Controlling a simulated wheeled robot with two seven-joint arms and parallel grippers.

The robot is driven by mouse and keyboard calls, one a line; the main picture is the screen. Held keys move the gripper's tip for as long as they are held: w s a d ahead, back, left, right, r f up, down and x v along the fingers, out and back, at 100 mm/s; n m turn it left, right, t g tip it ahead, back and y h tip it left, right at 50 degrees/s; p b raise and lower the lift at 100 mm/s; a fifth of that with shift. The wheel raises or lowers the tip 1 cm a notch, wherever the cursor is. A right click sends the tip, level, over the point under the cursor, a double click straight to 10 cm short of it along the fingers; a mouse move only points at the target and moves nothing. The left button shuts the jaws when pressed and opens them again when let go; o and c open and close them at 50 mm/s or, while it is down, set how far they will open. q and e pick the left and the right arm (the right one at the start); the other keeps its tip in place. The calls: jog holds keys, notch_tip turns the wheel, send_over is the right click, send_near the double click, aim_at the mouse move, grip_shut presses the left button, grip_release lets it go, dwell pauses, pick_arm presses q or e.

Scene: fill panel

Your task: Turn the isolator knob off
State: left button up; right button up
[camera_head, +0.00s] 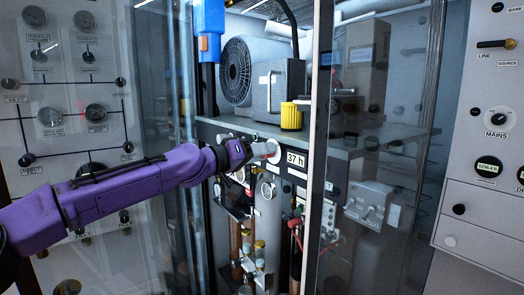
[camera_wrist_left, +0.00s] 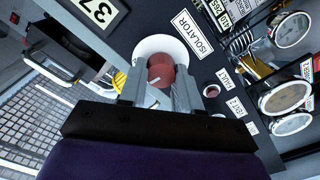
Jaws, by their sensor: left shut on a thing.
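The isolator knob (camera_wrist_left: 162,72) is a red knob on a round white plate, beside a label reading ISOLATOR (camera_wrist_left: 192,35) in the left wrist view. My left gripper (camera_wrist_left: 160,85) has its two grey fingers on either side of the knob and is shut on it. In the head view my left gripper (camera_head: 262,150) reaches the front strip of the cabinet shelf, just left of the 37 h display (camera_head: 296,159); it mostly hides the knob there. My right gripper is in neither view.
A glass door (camera_head: 365,150) stands open to the right of my left gripper. A yellow cylinder (camera_head: 291,115) and a grey box (camera_head: 278,92) stand on the shelf above. Gauges (camera_wrist_left: 293,30), pipes and valves crowd the space below and beside the knob.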

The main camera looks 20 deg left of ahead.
pick_arm(q)
jog(key=n+p, duration=0.1)
jog(key=n, duration=0.2)
jog(key=n+p, duration=0.1)
jog(key=n, duration=0.2)
jog(key=n+p, duration=0.1)
jog(key=n, duration=0.3)
jog(key=shift+f, duration=0.3)
jog(key=shift+n, duration=0.3)
jog(key=o, duration=1.1)
jog(key=shift+c, duration=0.2)
jog(key=shift+a+r, duration=0.1)
jog(key=b+v, duration=0.1)
jog(key=v, duration=0.9)
jog(key=shift+s+b, duration=0.25)
jog(key=shift+b, duration=0.15)
